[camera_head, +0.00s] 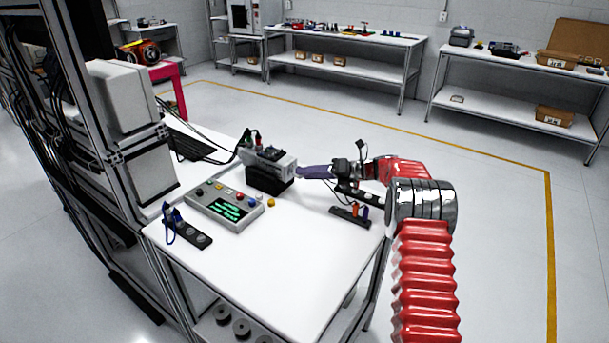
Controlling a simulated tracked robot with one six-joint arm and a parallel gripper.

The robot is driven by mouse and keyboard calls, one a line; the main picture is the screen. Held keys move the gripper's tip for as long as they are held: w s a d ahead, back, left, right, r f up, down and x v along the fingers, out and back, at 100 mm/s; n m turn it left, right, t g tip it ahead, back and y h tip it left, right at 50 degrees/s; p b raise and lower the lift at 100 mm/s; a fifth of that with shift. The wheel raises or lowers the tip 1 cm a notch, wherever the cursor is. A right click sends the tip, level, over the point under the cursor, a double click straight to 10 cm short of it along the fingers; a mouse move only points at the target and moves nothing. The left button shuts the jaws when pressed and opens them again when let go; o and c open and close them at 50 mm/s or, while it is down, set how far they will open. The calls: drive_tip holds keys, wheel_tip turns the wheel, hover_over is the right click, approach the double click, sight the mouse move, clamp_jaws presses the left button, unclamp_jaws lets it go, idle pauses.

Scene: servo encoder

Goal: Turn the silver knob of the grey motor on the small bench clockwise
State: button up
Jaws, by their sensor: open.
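The grey motor (262,157) sits on a black block (268,180) on the small white bench (300,260). My gripper (302,172) reaches in from the right with its purple fingers level, their tips at the motor's right end. The fingers are open. The silver knob cannot be made out; the fingertips cover the end of the motor. I cannot tell whether the fingers are around the knob or just beside it.
A grey control box (223,206) with coloured buttons and a green display stands left of the motor. A black holder with small coloured parts (350,214) lies below my wrist. Cables run left from the motor to a rack (125,95). The bench front is clear.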

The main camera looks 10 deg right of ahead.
drive_tip(key=v, duration=1.2)
drive_tip(key=shift+a, duration=0.1)
drive_tip(key=s+a+r+n+g+h, duration=0.25)
drive_tip(key=s+a+r+n, duration=0.4)
drive_tip(key=s, duration=0.35)
drive_tip(key=s+a+r+n+g+h, duration=0.1)
drive_tip(key=s+a+r+n+h, duration=0.2)
drive_tip(key=s+a+r+n, duration=0.35)
drive_tip(key=s+f+n+t+h, duration=0.2)
drive_tip(key=s+f+n+h, duration=0.2)
drive_tip(key=s+n, duration=1.6)
drive_tip(key=shift+s+h, duration=1.75)
drive_tip(key=shift+s, duration=3.7)
drive_tip(key=shift+f, duration=0.1)
drive_tip(key=shift+c, duration=0.4)
